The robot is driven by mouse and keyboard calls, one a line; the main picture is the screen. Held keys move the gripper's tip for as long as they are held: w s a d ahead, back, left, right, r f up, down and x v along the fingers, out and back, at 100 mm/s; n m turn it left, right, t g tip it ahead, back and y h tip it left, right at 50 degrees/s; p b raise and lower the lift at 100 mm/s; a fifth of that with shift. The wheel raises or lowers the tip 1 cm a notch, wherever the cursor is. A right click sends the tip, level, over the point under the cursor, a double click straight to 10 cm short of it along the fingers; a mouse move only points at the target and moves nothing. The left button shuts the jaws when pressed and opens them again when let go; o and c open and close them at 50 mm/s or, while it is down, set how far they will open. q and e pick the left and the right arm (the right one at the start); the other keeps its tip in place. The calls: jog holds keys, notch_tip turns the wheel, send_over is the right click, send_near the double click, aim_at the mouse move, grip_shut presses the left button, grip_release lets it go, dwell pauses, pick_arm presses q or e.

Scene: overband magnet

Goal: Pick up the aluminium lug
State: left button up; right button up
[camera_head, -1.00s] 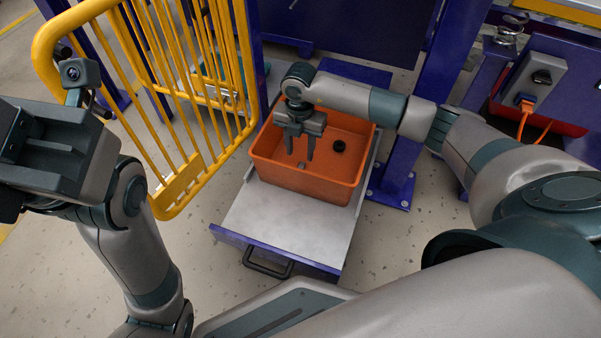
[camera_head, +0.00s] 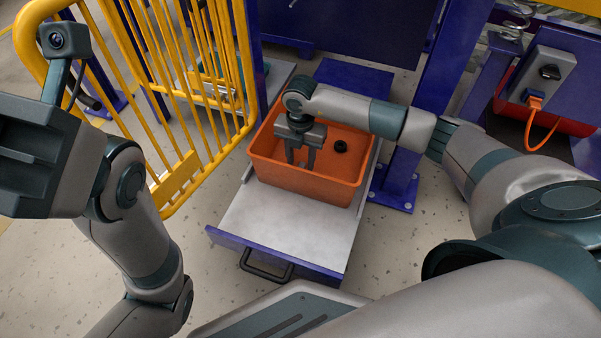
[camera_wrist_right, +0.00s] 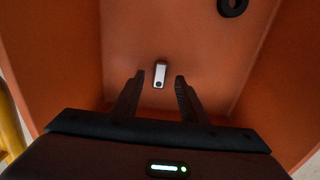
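The aluminium lug (camera_wrist_right: 160,73) is a small silvery bar with a dark round hole at one end. It lies on the floor of the orange bin in the right wrist view, beyond and between my fingertips. In the head view I cannot make it out behind my fingers. My right gripper (camera_head: 300,160) points down inside the bin and is open and empty; its two fingers also show in the right wrist view (camera_wrist_right: 158,88). My left arm stands at the left of the head view; its fingertips are out of frame.
The orange bin (camera_head: 308,184) stands on a grey pull-out drawer (camera_head: 285,222) with a blue front. A black ring (camera_head: 340,146) lies in the bin, and a yellow barrier (camera_head: 180,185) stands left of it. A blue post (camera_head: 400,178) rises at the right.

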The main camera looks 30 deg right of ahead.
jog(key=shift+f, duration=0.85)
jog(key=shift+r, duration=0.1)
grip_shut()
